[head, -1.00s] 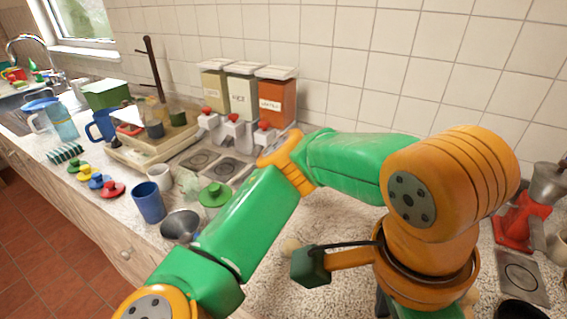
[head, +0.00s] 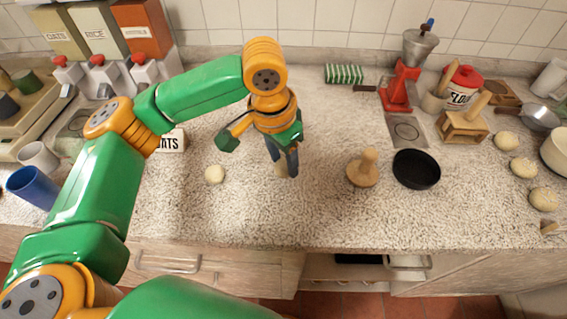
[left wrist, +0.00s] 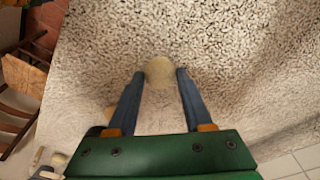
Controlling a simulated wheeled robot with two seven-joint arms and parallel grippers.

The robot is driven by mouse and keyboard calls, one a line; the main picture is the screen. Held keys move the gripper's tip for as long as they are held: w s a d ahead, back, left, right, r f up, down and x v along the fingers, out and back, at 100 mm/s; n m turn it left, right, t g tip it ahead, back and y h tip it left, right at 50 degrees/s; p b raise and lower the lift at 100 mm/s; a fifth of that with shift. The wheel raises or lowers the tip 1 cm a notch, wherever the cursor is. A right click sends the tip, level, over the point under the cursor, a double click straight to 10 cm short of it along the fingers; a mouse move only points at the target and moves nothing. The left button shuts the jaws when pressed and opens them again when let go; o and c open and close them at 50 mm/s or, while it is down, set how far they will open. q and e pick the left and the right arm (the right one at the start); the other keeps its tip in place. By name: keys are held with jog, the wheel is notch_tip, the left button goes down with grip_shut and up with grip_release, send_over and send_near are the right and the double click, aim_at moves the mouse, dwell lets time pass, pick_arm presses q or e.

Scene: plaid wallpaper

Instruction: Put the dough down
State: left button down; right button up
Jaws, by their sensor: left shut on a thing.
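My left gripper (head: 283,170) points down over the middle of the counter (head: 330,215). It is shut on a pale dough ball (head: 281,171), which is partly hidden by the fingers in the head view. In the left wrist view the dough (left wrist: 159,71) sits between the tips of the two blue-grey fingers. I cannot tell whether it touches the counter. My right gripper is not in view.
A wooden knobbed tool (head: 363,170) and a black pan (head: 416,169) stand to the right. A red grinder (head: 400,88), a wooden box (head: 463,127) and a flour jar (head: 464,82) are behind. More pale balls (head: 524,167) lie at far right. The counter near the front is clear.

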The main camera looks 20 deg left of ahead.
aim_at(283, 170)
pick_arm(q)
jog(key=shift+w+f, duration=0.1)
jog(key=shift+f, duration=1.6)
jog(key=shift+c, duration=1.5)
grip_release()
jog(key=shift+f, duration=0.1)
notch_tip(283, 170, up, 12)
jog(key=s+p, duration=0.1)
jog(key=shift+s+a, duration=0.25)
jog(key=shift+a, duration=0.2)
